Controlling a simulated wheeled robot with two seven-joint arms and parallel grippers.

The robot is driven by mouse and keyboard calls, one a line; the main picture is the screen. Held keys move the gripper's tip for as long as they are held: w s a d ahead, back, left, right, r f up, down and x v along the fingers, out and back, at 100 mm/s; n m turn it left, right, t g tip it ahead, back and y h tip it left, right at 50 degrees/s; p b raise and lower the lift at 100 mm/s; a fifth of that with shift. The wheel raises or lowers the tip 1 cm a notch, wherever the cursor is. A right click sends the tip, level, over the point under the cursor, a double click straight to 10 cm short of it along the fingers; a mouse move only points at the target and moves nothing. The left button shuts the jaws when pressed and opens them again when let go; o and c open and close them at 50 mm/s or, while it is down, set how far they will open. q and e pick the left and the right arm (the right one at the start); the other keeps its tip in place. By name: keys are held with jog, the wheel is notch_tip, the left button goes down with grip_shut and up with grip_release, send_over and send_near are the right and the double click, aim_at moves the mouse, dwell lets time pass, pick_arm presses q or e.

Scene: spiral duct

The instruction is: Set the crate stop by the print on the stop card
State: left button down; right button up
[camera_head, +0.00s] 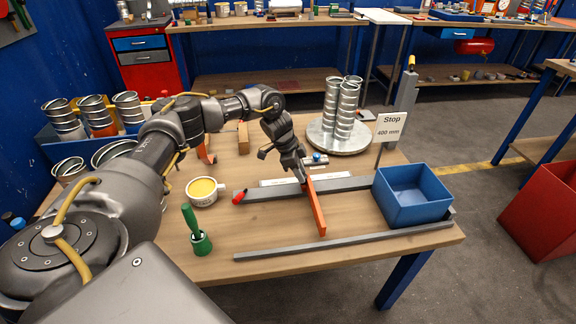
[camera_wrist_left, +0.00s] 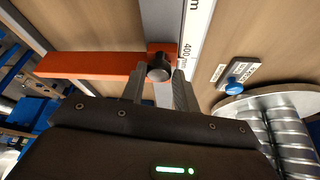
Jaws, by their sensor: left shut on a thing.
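The orange crate stop (camera_head: 317,210) lies across the grey rails on the workbench, left of the blue crate (camera_head: 413,198). The stop card (camera_head: 389,131) stands behind the crate and reads "Stop 400 mm". My left gripper (camera_head: 303,181) is at the far end of the stop. In the left wrist view, its fingers (camera_wrist_left: 160,82) are shut on the stop's dark round knob (camera_wrist_left: 159,68). The orange stop (camera_wrist_left: 90,66) reaches left from it. The white scale (camera_wrist_left: 194,38) shows a "400 mm" label close beside the stop's end. My right gripper is out of view.
A round metal turntable (camera_head: 340,138) with spiral ducts stands behind. A small tag with a blue knob (camera_wrist_left: 236,84) lies near the scale.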

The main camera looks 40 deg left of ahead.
pick_arm(q)
jog(key=shift+s, duration=0.1)
jog(key=shift+d, duration=0.1)
jog(key=c, duration=1.1)
grip_release()
jog(key=shift+r, duration=0.1)
jog(key=v, duration=1)
jog(key=shift+r, duration=0.35)
